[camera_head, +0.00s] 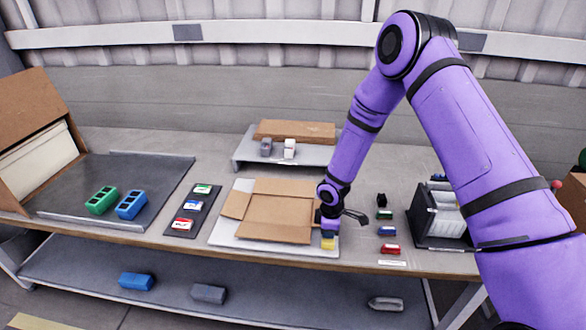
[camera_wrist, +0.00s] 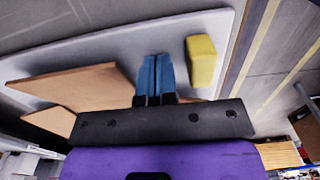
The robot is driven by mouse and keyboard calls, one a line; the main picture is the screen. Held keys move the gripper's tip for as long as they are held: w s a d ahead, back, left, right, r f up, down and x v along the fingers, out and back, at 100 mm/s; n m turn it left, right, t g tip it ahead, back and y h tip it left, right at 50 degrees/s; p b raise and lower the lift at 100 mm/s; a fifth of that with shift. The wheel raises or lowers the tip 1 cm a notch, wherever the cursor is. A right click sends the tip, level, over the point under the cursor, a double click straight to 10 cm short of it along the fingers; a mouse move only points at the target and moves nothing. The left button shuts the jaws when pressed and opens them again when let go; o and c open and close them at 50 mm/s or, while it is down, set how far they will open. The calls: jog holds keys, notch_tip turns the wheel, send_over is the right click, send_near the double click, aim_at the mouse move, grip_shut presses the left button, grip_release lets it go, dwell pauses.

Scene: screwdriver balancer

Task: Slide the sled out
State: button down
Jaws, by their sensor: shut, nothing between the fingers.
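No part is plainly recognisable as the sled. A pale flat board (camera_head: 224,236) lies on the workbench under an open flat cardboard carton (camera_head: 272,216); both also show in the wrist view, the board (camera_wrist: 110,50) and the carton (camera_wrist: 78,84). A yellow block (camera_head: 328,243) is at the board's front right corner and shows in the wrist view (camera_wrist: 201,61). My gripper (camera_head: 327,232) is low over that corner, close to the yellow block. Its blue fingers (camera_wrist: 156,75) are together and empty, beside the block without visibly gripping it.
A dark tray (camera_head: 160,170) with a green block (camera_head: 102,201) and a blue block (camera_head: 131,204) is at left. A dark rack (camera_head: 424,237) stands right of several small coloured parts. A raised grey platform (camera_head: 245,155) is behind. The lower shelf (camera_head: 250,315) holds several loose items.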

notch_tip(320, 180, up, 7)
dwell(0.7)
dwell(1.1)
